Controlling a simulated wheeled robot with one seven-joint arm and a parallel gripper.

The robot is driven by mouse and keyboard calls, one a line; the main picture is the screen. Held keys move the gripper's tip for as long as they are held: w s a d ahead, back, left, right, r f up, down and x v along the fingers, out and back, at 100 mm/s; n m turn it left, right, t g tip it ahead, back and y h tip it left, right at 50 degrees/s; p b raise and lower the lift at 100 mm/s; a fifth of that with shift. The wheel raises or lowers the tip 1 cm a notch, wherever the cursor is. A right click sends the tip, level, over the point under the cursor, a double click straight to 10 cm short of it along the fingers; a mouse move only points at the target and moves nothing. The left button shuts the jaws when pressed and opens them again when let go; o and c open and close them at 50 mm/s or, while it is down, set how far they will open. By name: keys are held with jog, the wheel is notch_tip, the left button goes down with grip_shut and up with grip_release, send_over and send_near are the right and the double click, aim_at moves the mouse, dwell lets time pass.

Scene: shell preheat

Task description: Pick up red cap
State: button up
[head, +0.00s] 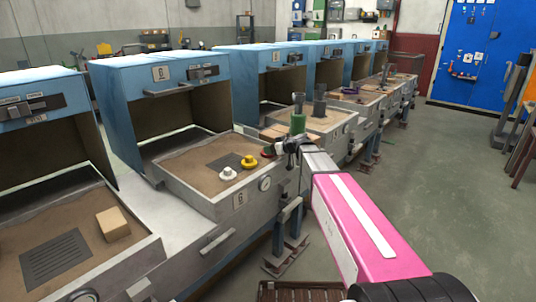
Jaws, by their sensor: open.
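A red cap (264,155) lies at the right rim of the sand-coloured bed of the middle workstation (193,178). Part of it is hidden by my gripper (276,148). My gripper is dark and small in the head view, with its tips at or just above the cap. It is open. I cannot tell whether the fingers are around the cap or touching it. A yellow cap (249,161) and a white cap (228,172) stand on the same bed, to the left of the red one.
A green cylinder (297,123) and dark cylinders (320,102) stand beyond my gripper. A tan block (113,223) sits on the near left bed. Blue hoods (168,72) rise behind the beds.

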jog(key=shift+w+a+f, duration=0.1)
jog(key=shift+w+a, duration=0.05)
jog(key=shift+w, duration=0.05)
jog(key=c, duration=1)
